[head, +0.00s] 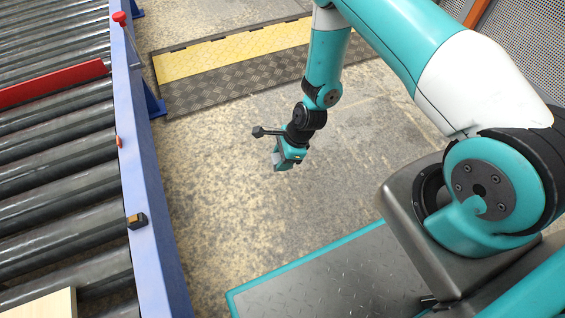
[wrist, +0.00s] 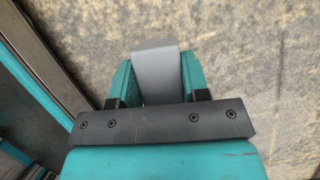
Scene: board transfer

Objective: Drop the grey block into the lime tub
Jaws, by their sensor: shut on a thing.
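The grey block (wrist: 158,70) is between the two teal fingers of my gripper (wrist: 160,85) in the wrist view. My gripper is shut on it, and the block sticks out past the fingertips. In the head view my gripper (head: 281,164) hangs pointing down over the bare floor, to the right of the conveyor. The block is small there and hard to make out. The lime tub is not seen in either view.
A roller conveyor with a blue side rail (head: 143,165) runs along the left. A red bar (head: 52,84) lies across its rollers, and a pale board (head: 45,305) is at the lower left. A yellow and dark floor plate (head: 235,60) lies behind. The concrete floor (head: 215,190) between is clear.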

